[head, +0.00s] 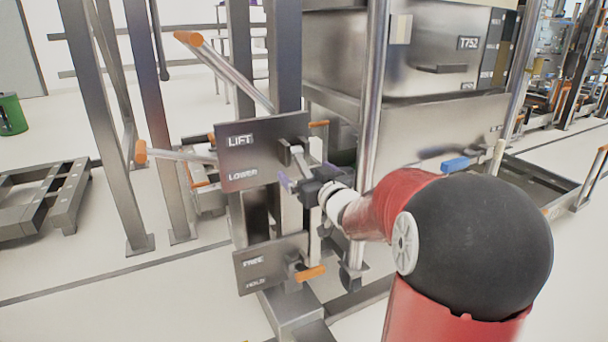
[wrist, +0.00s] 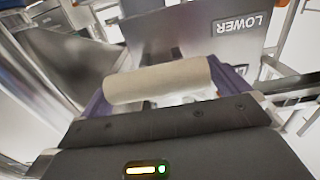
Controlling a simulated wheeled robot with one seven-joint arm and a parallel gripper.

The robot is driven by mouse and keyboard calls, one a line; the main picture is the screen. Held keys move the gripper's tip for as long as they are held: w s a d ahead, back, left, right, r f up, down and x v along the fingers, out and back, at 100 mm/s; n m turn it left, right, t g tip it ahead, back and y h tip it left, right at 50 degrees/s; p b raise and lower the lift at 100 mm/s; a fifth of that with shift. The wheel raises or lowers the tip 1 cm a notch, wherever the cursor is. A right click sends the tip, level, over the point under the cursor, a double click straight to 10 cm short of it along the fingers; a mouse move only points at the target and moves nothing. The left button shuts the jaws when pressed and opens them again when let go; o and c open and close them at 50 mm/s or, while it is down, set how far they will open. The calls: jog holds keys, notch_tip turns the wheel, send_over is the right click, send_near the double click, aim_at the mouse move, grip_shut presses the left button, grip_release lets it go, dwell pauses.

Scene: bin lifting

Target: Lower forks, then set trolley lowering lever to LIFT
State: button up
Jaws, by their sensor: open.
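The LIFT/LOWER plate (head: 262,150) stands on the trolley post, with LIFT at its top and LOWER below; LOWER also shows in the wrist view (wrist: 241,23). The lowering lever's bracket (head: 298,157) is at the plate's right side. My gripper (head: 311,176) is open at the plate's lower right, near the LOWER height. In the wrist view a cream cylindrical handle (wrist: 158,82) lies across between the purple fingers, one at each end. Whether the fingers touch it I cannot tell. My gripper and wrist partly hide the lever in the head view. The forks are not clearly identifiable.
Below is a FREE/HOLD plate (head: 270,262) with an orange-tipped lever (head: 311,273). Long orange-tipped bars (head: 188,38) stick out left of the post. A steel bin marked T752 (head: 430,50) stands behind. The floor at lower left is clear.

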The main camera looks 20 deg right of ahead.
jog(key=shift+w, duration=0.9)
